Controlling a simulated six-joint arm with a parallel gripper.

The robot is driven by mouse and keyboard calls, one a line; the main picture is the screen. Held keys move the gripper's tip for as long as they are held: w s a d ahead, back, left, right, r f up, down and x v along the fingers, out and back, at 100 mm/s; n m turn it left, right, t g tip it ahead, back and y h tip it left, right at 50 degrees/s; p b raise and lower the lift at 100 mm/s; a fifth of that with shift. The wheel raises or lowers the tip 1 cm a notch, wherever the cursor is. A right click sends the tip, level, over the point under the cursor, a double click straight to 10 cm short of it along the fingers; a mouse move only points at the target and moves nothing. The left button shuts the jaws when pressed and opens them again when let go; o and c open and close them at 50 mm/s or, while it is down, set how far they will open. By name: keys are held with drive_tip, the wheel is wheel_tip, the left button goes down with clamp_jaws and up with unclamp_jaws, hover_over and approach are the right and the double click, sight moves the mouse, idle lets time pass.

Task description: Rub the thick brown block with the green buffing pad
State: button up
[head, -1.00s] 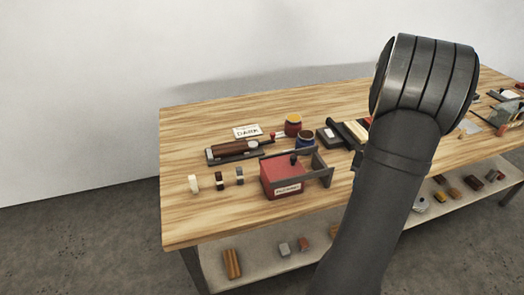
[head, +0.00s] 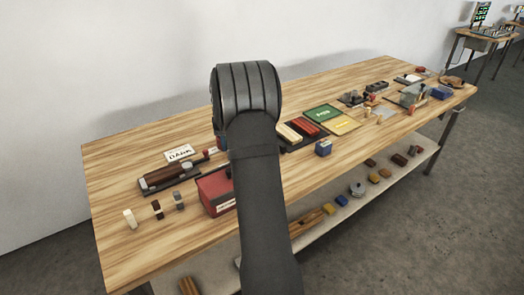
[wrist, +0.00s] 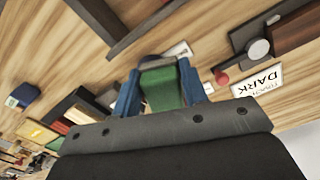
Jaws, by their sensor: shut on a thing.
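My gripper (wrist: 158,70) shows in the wrist view, its two blue fingers shut on a green pad (wrist: 165,94) above the wooden table. In the head view my arm hides the gripper and the pad. A thick brown block (head: 164,178) lies in a dark clamp holder at the table's left, near the white card marked DARK (head: 180,153). The block also shows at the top right of the wrist view (wrist: 301,25), apart from my gripper. The held pad is not touching it.
A red box (head: 214,188) stands partly behind my arm. Small blocks stand in a row at the left, including a cream one (head: 129,218). A green mat (head: 323,113), a yellow mat (head: 342,126) and a blue box (head: 323,148) lie right of my arm. A shelf runs below.

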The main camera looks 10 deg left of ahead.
drive_tip(key=s+a+n, duration=0.2)
drive_tip(key=s+a, duration=0.2)
drive_tip(key=a, duration=0.9)
drive_tip(key=n, duration=0.2)
approach(156, 177)
drive_tip(key=shift+f, duration=2.9)
drive_tip(key=shift+w+d+f, duration=0.5)
drive_tip(key=shift+w+d, duration=0.05)
drive_tip(key=shift+d, duration=0.1)
drive_tip(key=shift+c, duration=0.4)
drive_tip(key=shift+w+d, duration=0.8)
drive_tip(key=shift+w, duration=0.05)
drive_tip(key=shift+s+a+f, duration=0.1)
drive_tip(key=shift+s+a, duration=1.25)
drive_tip(key=shift+s, duration=0.05)
drive_tip(key=shift+a+r, duration=0.1)
drive_tip(key=shift+r, duration=0.1)
wheel_tip(156, 177, up, 8)
